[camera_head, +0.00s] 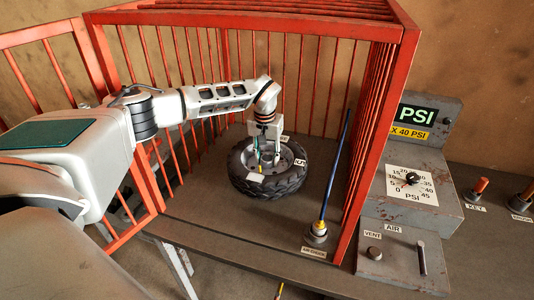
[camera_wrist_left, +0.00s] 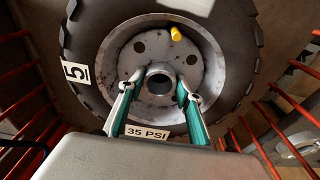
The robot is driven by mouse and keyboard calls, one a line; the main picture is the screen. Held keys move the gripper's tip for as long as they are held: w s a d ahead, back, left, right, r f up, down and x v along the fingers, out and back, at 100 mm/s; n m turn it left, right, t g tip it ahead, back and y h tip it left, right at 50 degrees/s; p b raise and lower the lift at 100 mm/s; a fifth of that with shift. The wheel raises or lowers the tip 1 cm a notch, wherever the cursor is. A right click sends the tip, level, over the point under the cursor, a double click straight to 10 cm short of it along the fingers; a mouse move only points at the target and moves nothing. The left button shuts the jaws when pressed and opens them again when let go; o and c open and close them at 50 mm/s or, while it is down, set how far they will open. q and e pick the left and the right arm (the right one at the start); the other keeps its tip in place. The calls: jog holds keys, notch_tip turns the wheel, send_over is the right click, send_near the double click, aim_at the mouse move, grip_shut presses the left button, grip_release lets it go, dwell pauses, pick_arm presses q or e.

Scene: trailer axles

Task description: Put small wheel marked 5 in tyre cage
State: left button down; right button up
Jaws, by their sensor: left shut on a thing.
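The small wheel marked 5 (camera_head: 283,186) has a black tyre and a grey rim; it lies flat, or nearly so, inside the red tyre cage (camera_head: 250,17). In the left wrist view the wheel (camera_wrist_left: 238,55) fills the upper middle, with its "5" label at left and a "35 PSI" label near the bottom. My left gripper (camera_head: 269,157) reaches down into the cage from the left. In the wrist view its two teal-padded fingers (camera_wrist_left: 156,93) are on either side of the hub's centre hole, shut on the wheel. Whether the tyre touches the cage floor I cannot tell.
An air chuck (camera_head: 317,233) with an upright blue hose stands at the cage's front right. Right of the cage is a grey control box (camera_head: 425,183) with a PSI dial, vent and air controls. Red bars stand close around my left arm.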

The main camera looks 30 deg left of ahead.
pick_arm(q)
jog(key=shift+w+f, duration=0.1)
jog(key=shift+f, duration=1.15)
jog(key=shift+f, duration=0.1)
jog(key=c, duration=1.4)
grip_release()
jog(key=shift+f, duration=0.1)
jog(key=r, duration=0.4)
jog(key=s+r, duration=0.1)
jog(key=r, duration=0.7)
jog(key=shift+s+d, duration=0.2)
jog(key=shift+s, duration=0.15)
